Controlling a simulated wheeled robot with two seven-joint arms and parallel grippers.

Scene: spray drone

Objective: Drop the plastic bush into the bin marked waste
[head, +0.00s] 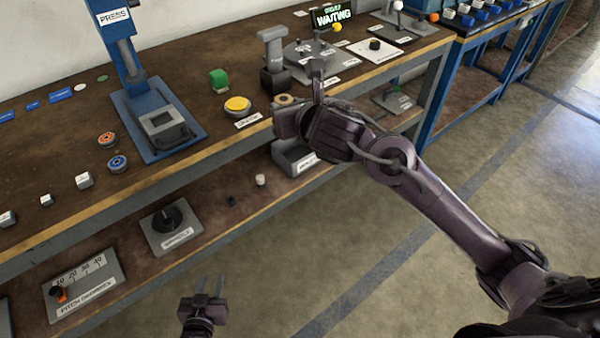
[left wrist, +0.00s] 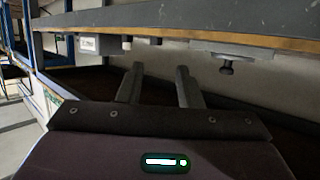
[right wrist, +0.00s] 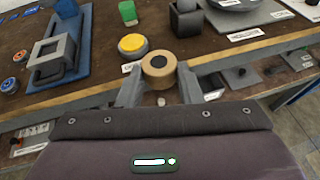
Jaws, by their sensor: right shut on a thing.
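A tan round bush (right wrist: 159,65) with a dark centre hole sits between the fingertips of my right gripper (right wrist: 158,78), which is shut on it. In the head view the bush (head: 284,100) shows just beyond this gripper (head: 279,108), at the bench's front edge. A grey open bin (head: 284,160) stands below the gripper on the lower shelf. It has a white label (head: 305,164) too small to read and is partly hidden by my right arm. My left gripper (head: 209,284) is open and empty in front of the bench; its spread fingers show in the left wrist view (left wrist: 159,82).
On the bench top are a yellow button (head: 237,104), a green block (head: 218,79), a blue press (head: 150,120) and a grey upright fixture (head: 272,50). The lower shelf holds a knob plate (head: 168,226) and a scale plate (head: 85,284). The floor at right is clear.

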